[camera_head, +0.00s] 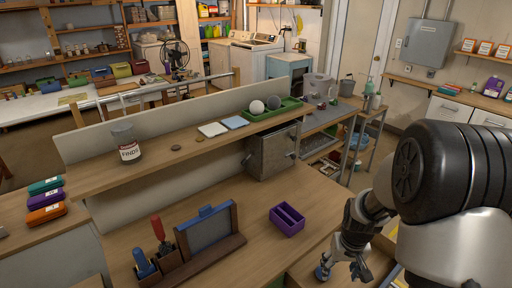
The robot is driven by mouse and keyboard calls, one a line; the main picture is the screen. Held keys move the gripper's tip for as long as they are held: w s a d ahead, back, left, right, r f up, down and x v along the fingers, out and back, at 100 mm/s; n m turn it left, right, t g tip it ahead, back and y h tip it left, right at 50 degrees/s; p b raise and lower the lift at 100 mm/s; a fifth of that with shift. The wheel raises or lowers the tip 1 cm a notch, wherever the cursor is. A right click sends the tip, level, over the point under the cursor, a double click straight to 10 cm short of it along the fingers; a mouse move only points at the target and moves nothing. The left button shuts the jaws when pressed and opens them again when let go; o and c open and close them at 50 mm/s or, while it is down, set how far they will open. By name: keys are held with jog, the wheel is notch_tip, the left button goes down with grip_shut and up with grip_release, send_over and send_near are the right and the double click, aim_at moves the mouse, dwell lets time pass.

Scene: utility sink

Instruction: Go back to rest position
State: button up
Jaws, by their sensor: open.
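My gripper (341,268) hangs at the lower right, pointing down, at the end of my arm. Its fingers are apart and I see nothing held between them. It is to the right of the wooden workbench (262,245), over or beside a lower wooden surface. The bottom of the frame is close below the fingertips. My large black and white arm links cover much of the right side and hide what lies behind them.
A purple divided box (287,219) sits on the workbench, left of my gripper. A wooden rack with a framed panel (208,232) stands further left. A raised shelf (100,178) holds a labelled jar (125,144) and a green tray (272,115). A metal box (271,152) stands beneath it.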

jog(key=s+a+r+t, duration=0.1)
jog(key=s+a+r, duration=0.25)
jog(key=r, duration=0.55)
jog(key=s+a+r+t, duration=0.15)
jog(key=s+r, duration=0.25)
jog(key=r, duration=0.4)
jog(key=s+a+r, duration=0.2)
jog(key=s+r, duration=0.1)
jog(key=s, duration=0.3)
jog(key=s+a+r+n+t, duration=0.1)
jog(key=s+a+r, duration=0.1)
jog(key=s, duration=0.5)
jog(key=shift+a+r+b, duration=0.3)
jog(key=shift+a+r, duration=0.05)
jog(key=shift+r, duration=0.35)
